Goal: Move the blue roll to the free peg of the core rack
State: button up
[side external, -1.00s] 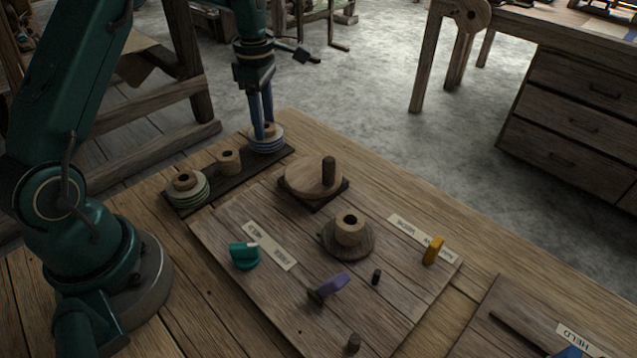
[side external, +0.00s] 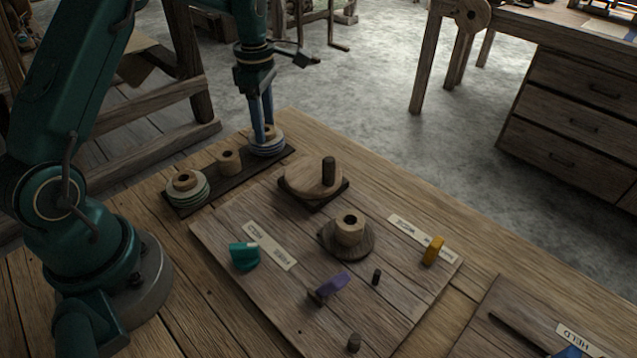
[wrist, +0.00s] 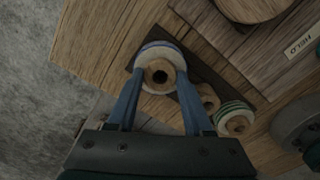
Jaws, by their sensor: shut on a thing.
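The blue roll (side external: 267,147), a pale wooden core with blue and white bands, is at the far end of the dark core rack (side external: 209,192). My gripper (side external: 264,138) points down with its blue fingers on both sides of the roll. In the wrist view the fingers are shut on the blue roll (wrist: 160,55), whose core hole faces the camera. The rack's middle place has a bare pale wooden hub (side external: 229,161), with no coloured band. A green-banded roll (side external: 187,188) sits at the near end. I cannot tell whether the blue roll touches the rack.
A board beside the rack holds a round wooden disc with a dark upright handle (side external: 315,176), a wooden hub on a round base (side external: 349,234), and teal (side external: 243,256), purple (side external: 332,286) and yellow (side external: 433,250) pieces. Bare tabletop lies right of the rack's far end.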

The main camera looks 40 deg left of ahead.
jog(key=shift+f, duration=0.35)
dwell(0.4)
jog(key=o, duration=1.4)
jog(key=shift+c, duration=0.2)
jog(key=shift+r, duration=0.1)
notch_tip(320, 180, up, 7)
